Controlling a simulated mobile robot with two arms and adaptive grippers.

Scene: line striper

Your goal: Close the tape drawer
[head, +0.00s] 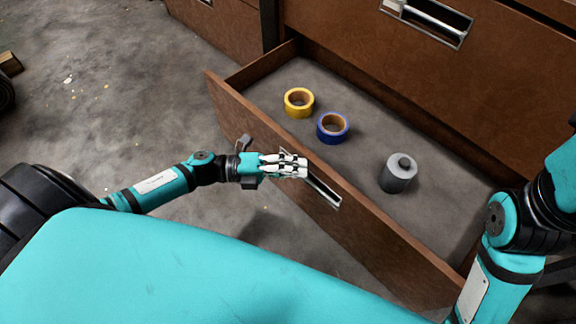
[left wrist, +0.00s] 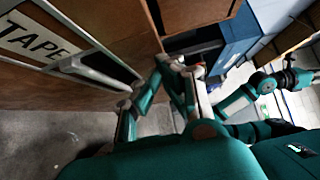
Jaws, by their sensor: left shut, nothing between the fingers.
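The tape drawer (head: 370,232) is brown wood and stands pulled out, with its grey floor showing. Its front panel bears a metal handle (head: 323,189), and a "TAPE" label (left wrist: 30,38) shows on it in the left wrist view. My left gripper (head: 302,167) is shut and empty, at the drawer front beside the handle's upper left end. I cannot tell whether it touches the panel. My right arm shows at the right edge, but its gripper is out of view.
The brown cabinet (head: 350,40) rises behind the drawer, with another closed drawer and handle (head: 430,20) above. Grey concrete floor (head: 110,90) is open to the left. A blue cabinet (left wrist: 240,35) shows in the left wrist view.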

